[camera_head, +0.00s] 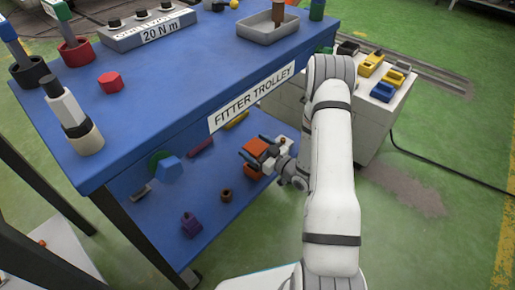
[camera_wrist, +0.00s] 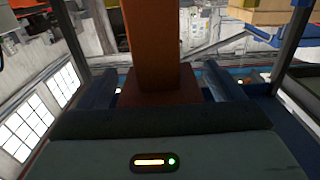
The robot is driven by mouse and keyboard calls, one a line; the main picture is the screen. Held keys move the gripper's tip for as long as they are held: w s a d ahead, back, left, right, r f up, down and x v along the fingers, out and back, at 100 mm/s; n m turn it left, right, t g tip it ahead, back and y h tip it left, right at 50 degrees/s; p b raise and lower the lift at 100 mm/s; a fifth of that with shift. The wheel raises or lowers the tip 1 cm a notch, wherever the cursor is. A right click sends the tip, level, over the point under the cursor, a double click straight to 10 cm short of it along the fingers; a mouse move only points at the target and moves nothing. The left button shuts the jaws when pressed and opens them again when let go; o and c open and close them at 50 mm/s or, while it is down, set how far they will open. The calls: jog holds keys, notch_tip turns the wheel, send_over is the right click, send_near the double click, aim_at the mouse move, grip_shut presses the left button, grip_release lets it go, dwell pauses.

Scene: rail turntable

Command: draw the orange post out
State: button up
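The orange post (camera_head: 257,146) is at the lower blue shelf of the trolley, at the end of my arm in the head view. My gripper (camera_head: 254,149) reaches in from the right, with a dark finger on each side of the post. In the wrist view the orange post (camera_wrist: 152,40) rises from a wider, darker red-brown part (camera_wrist: 160,88) between the fingers of my gripper (camera_wrist: 162,82). The fingers stand wide apart, with narrow gaps seeming to show beside the post. What holds the post is hidden.
The blue trolley top (camera_head: 165,100) overhangs the lower shelf (camera_head: 205,215). On that shelf are a purple piece (camera_head: 190,225), a brown ring (camera_head: 226,196) and a blue-and-green piece (camera_head: 168,168). A white cabinet (camera_head: 362,125) with coloured bins stands to the right. Green floor lies beyond.

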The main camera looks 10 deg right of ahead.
jog(key=c, duration=1.4)
jog(key=o, duration=0.8)
jog(key=c, duration=0.5)
jog(key=shift+r+p, duration=0.35)
jog(key=shift+r, duration=0.4)
jog(key=shift+r+p, duration=1.65)
jog(key=shift+r, duration=1.45)
